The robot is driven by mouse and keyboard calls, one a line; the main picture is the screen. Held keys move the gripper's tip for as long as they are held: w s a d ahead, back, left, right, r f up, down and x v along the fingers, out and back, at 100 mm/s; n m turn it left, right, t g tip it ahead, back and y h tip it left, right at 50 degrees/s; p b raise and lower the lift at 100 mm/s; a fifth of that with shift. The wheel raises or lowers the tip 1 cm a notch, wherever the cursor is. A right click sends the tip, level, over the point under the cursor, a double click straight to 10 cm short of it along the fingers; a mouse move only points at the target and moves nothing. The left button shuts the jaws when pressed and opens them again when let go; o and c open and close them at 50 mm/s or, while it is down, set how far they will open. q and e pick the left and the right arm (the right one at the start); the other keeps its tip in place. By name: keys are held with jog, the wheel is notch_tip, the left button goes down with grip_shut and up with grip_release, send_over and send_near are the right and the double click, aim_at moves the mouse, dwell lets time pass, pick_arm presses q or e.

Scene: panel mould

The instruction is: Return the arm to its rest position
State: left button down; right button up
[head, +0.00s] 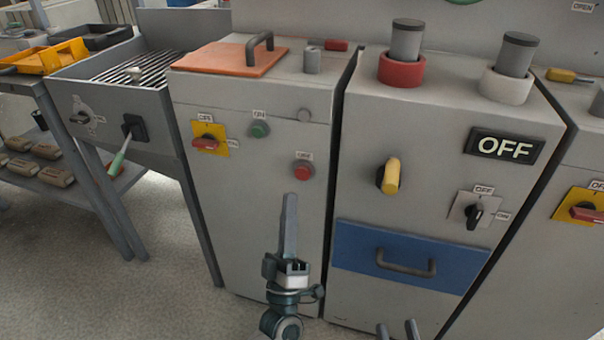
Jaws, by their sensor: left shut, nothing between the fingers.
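My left gripper (290,205) points upward in front of the left grey cabinet, below and left of its red button (302,172). Its fingers are shut with nothing between them. In the picture it overlaps the cabinet front; whether it touches cannot be told. My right gripper (398,329) shows only as two fingertips at the bottom edge, apart from each other, below the blue drawer (408,257). The rest of it is out of frame.
The cabinet front carries a green button (260,129) and a red-on-yellow switch (207,141). The right panel has a yellow knob (391,175), a black selector (473,215) and an OFF sign (503,146). A grilled unit (138,72) stands left. Floor at lower left is clear.

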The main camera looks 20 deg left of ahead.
dwell(0.6)
